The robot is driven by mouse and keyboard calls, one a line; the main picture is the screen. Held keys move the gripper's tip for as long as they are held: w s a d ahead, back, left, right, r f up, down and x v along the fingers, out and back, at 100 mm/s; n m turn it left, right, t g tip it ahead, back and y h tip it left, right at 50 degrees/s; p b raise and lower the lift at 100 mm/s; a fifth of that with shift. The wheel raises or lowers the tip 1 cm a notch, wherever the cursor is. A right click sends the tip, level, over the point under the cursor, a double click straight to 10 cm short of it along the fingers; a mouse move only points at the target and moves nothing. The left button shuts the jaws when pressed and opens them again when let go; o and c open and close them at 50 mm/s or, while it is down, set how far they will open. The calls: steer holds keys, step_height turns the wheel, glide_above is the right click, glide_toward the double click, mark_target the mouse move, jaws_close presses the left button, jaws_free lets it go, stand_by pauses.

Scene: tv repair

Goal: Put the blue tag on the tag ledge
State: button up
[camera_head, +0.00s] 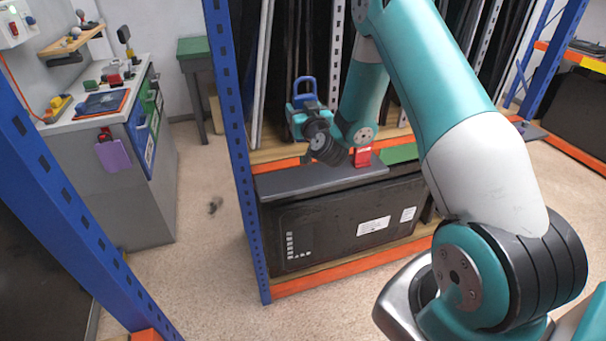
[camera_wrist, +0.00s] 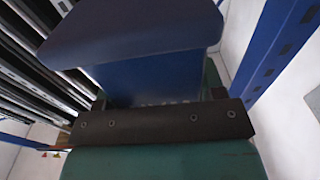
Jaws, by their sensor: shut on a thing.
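The blue tag (camera_head: 304,84), with a loop-shaped top, is upright in my gripper (camera_head: 304,105). In the wrist view the blue tag (camera_wrist: 150,75) fills the upper middle, above the dark jaw bar of my gripper (camera_wrist: 165,108). My gripper is shut on its lower part. My wrist hides part of the ledge's back.
A red block-like piece (camera_head: 362,157) stands on the ledge's right part. A black panel (camera_head: 345,222) with white labels sits below. The blue rack post (camera_head: 232,130) rises close left of my gripper. A cluttered grey cabinet (camera_head: 105,190) stands at left.

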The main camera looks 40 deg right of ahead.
steer(key=shift+f+b, duration=2.05)
steer(key=shift+f, duration=6)
steer(key=shift+f, duration=0.1)
steer(key=o, duration=1.1)
steer(key=shift+f, duration=0.1)
steer(key=o, duration=0.4)
steer(key=shift+o, duration=0.2)
steer(key=shift+r, duration=0.2)
